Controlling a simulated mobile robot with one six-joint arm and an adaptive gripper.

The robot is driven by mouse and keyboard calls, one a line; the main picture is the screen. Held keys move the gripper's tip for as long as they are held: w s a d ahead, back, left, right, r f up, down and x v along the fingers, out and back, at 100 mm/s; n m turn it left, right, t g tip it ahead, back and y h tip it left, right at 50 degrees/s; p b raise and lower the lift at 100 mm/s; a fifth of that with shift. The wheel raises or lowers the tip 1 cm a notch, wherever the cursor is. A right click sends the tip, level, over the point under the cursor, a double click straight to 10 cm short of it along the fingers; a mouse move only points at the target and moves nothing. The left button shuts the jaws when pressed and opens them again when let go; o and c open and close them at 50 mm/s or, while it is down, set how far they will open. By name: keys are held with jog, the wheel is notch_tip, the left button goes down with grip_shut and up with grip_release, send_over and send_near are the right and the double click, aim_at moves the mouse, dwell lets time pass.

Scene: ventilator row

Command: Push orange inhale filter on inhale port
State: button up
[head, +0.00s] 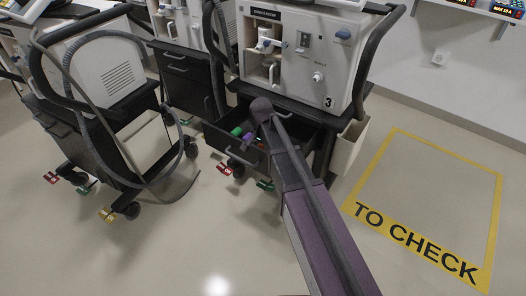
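A ventilator marked 3 (345,62) stands on a black cart at the upper middle. Its front has a white round port (318,76), a blue knob (342,34) and an open bay (262,66) with white parts inside. I cannot tell which port is the inhale port. The cart's top drawer (222,141) is pulled open, with green and purple pieces (242,133) inside. No orange filter can be made out clearly; my arm covers part of the drawer. My arm reaches over the drawer, and its end hides my gripper, so its fingers and any held thing do not show.
Another ventilator cart (105,125) with looping hoses stands at left, and one more (185,75) stands behind. A pale bin (348,147) hangs on the right side of cart 3. A yellow floor square reading TO CHECK (415,243) lies empty at right. Front floor is clear.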

jog(key=shift+r+p, duration=0.95)
jog(key=shift+r, duration=0.1)
jog(key=shift+r, duration=0.1)
jog(key=shift+d+r+p, duration=0.3)
jog(key=shift+r+p, duration=0.4)
jog(key=shift+p, duration=0.1)
jog(key=d+r+p, duration=0.4)
jog(key=r+p, duration=0.6)
jog(key=d+r+p, duration=0.5)
jog(key=r+p, duration=0.4)
jog(key=shift+d+r+p, duration=0.3)
jog(key=shift+r+p, duration=0.1)
jog(key=shift+w+d, duration=0.15)
jog(key=shift+w, duration=0.05)
jog(key=shift+w+d, duration=0.5)
jog(key=shift+w, duration=0.25)
jog(key=shift+w+d, duration=0.55)
jog(key=shift+w, duration=0.25)
jog(key=shift+w+d, duration=0.5)
jog(key=shift+w, duration=0.25)
jog(key=shift+w+d, duration=0.4)
jog(key=shift+w, duration=0.2)
jog(key=shift+w+d, duration=0.35)
jog(key=shift+w, duration=0.25)
